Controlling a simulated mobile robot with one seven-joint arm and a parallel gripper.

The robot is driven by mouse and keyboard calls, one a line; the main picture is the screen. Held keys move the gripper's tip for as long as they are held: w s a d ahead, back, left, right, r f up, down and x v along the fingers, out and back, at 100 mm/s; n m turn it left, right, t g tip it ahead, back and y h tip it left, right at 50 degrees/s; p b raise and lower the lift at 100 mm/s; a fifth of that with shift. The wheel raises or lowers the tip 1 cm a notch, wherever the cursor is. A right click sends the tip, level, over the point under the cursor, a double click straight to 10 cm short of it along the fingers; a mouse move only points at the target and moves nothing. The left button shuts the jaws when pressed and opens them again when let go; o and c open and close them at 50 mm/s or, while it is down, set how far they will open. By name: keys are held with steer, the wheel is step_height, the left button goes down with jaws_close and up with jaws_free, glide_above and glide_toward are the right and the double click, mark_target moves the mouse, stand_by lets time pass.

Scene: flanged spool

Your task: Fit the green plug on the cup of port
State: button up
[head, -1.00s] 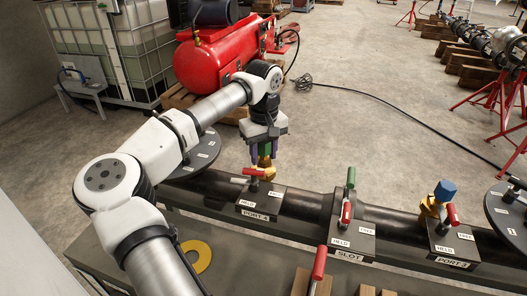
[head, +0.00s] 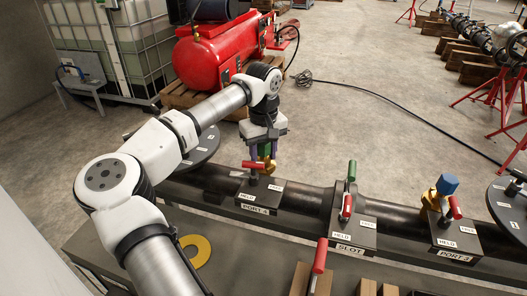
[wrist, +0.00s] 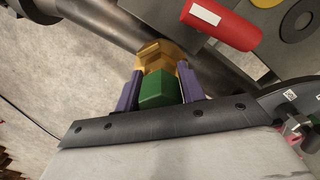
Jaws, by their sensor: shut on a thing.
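My gripper (wrist: 158,76) is shut on the green plug (wrist: 160,91), with a purple finger on each side of it. In the head view the green plug (head: 265,150) shows only in part between the fingers. The brass cup of the port (wrist: 157,52) lies right at the plug's far end, in line with it. I cannot tell how deeply the plug sits in the cup. In the head view the cup (head: 270,165) stands on the block labelled PORT-4 (head: 259,197), partly behind a red-handled clamp (head: 254,165).
The red handle (wrist: 220,22) is close to the cup and fingers. A SLOT block (head: 350,238) with red and green handles stands to the right. Further right, a PORT-3 block (head: 456,242) carries a brass cup with a blue plug (head: 447,184). A yellow ring (head: 196,250) lies at front left.

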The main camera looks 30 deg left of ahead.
steer(key=o, duration=1.2)
step_height(320, 180, up, 14)
steer(key=shift+f+b, duration=0.1)
steer(key=shift+b, duration=0.4)
steer(key=shift+s+f, duration=0.1)
